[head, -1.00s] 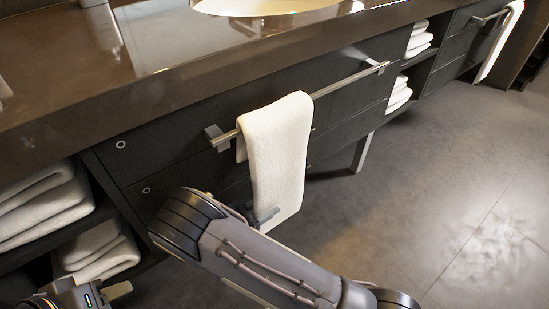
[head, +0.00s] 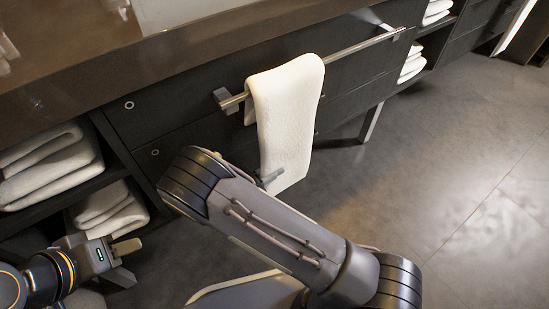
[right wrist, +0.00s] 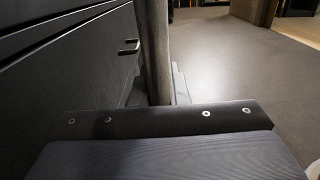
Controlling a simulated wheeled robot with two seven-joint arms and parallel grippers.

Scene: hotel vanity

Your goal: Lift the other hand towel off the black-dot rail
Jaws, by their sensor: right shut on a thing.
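A white hand towel (head: 285,115) hangs folded over a metal rail (head: 355,46) on the dark drawer front. I cannot make out a black dot on this rail. My right gripper (head: 269,179) is at the towel's lower part, mostly hidden behind my right arm, and shut on the towel. In the right wrist view a shaded upright strip, likely the towel's edge (right wrist: 155,50), runs down to the gripper (right wrist: 160,115). My left gripper (head: 125,262) is open and empty at the lower left, in front of the shelves.
The brown countertop (head: 60,90) runs above the drawers. Folded towels (head: 50,170) lie in open shelves at the left, and more (head: 412,65) at the right. Another white towel (head: 515,28) hangs at the far upper right. The grey floor (head: 440,180) is clear at the right.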

